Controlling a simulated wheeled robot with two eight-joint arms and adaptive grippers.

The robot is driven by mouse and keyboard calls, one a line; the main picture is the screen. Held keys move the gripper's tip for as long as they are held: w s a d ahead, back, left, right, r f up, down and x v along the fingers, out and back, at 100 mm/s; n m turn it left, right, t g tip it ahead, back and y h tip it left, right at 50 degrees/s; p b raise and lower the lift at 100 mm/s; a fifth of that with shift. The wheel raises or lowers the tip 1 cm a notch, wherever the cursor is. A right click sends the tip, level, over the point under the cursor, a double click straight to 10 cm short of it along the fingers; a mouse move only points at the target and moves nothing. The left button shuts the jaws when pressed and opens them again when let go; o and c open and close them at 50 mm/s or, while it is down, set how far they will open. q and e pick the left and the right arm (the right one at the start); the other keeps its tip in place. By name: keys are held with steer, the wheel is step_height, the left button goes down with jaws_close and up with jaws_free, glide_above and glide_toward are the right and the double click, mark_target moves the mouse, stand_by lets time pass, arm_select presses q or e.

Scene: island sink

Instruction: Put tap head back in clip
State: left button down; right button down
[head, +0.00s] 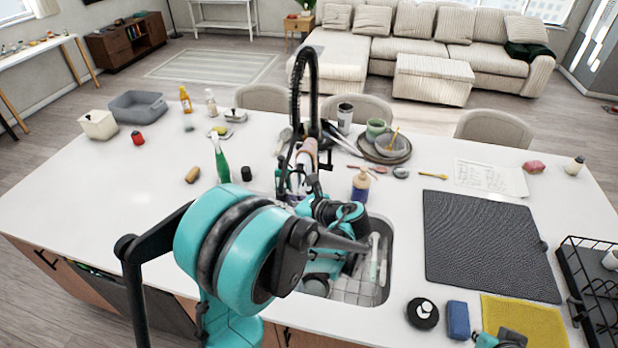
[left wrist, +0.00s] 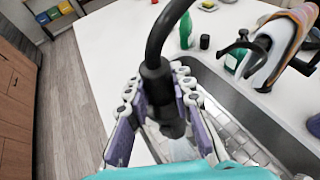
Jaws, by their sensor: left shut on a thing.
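The black tap head (left wrist: 166,108) hangs from its curved black hose in the left wrist view, above the sink (left wrist: 235,125). My left gripper (left wrist: 158,80) is shut on it, with its purple-padded fingers on both sides. In the head view, my own arm hides most of this grip. The tall black spring tap (head: 311,88) stands behind the sink. A black bracket (left wrist: 243,47), which looks like the clip, sticks out to the right of the tap head, apart from it.
A dark mat (head: 487,240) and a black rack (head: 592,285) lie right. The left of the counter is mostly clear.

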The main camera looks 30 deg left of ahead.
arm_select(q)
steer(key=w+a, duration=0.1)
steer(key=w, duration=0.4)
steer(key=w+a+p, duration=0.1)
steer(key=w, duration=0.4)
steer(key=w+a, duration=0.1)
steer(key=w, duration=0.4)
steer(key=shift+a+f+p, duration=0.3)
steer(key=shift+a+f, duration=0.05)
steer(key=shift+f, duration=0.05)
steer(key=shift+s, duration=0.1)
steer(key=shift+f, duration=0.2)
steer(key=c, duration=1.3)
jaws_free()
steer(key=shift+r, duration=0.1)
